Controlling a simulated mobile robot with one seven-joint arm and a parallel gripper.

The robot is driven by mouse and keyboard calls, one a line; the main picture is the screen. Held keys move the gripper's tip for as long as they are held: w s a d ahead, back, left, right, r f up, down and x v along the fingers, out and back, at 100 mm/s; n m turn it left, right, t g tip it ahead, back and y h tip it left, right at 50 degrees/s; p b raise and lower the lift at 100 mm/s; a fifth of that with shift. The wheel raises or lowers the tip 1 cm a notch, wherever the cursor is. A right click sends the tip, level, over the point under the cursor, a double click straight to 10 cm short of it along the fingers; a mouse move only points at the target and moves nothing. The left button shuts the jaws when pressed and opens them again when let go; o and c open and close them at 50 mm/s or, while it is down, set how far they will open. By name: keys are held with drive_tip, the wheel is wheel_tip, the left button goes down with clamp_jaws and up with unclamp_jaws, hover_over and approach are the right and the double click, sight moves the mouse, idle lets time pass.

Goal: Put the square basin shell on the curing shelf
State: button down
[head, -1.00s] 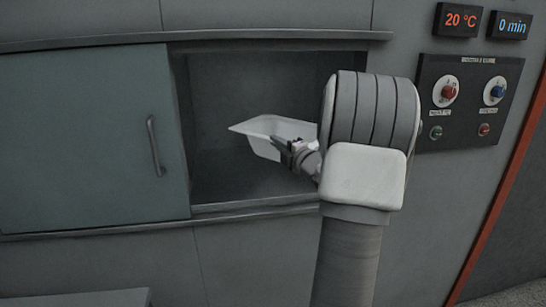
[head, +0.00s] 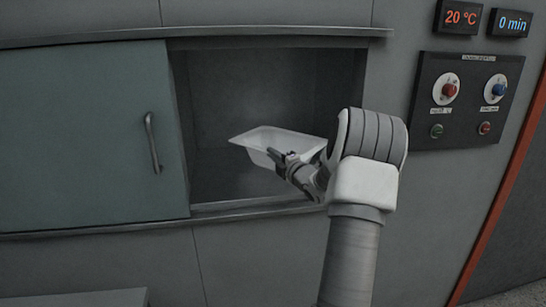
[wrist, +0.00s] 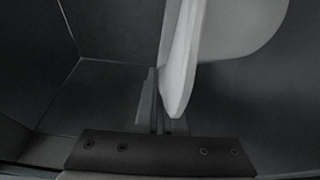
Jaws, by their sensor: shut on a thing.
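The white square basin shell (head: 277,140) is in the opening of the grey cabinet in the head view, its open side up and roughly level. My gripper (head: 278,158) is shut on the basin's near rim. In the wrist view the basin's pale wall (wrist: 182,60) rises from between the fingers of my gripper (wrist: 163,115). The curing shelf is seen as the dark recess floor (head: 225,185) below the basin. The basin appears held above that floor, though the exact gap cannot be told.
A teal sliding door (head: 85,135) with a vertical handle (head: 153,142) covers the left part of the cabinet. The recess's front sill (head: 255,205) runs below the opening. A control panel (head: 467,100) with knobs is at right, under displays reading 20 °C and 0 min.

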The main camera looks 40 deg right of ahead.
drive_tip(key=shift+r, duration=0.2)
drive_tip(key=c, duration=1.4)
unclamp_jaws()
drive_tip(key=shift+f, duration=0.2)
drive_tip(key=shift+c, duration=0.2)
drive_tip(key=o, duration=0.4)
drive_tip(key=shift+s, duration=0.15)
drive_tip(key=v, duration=1.2)
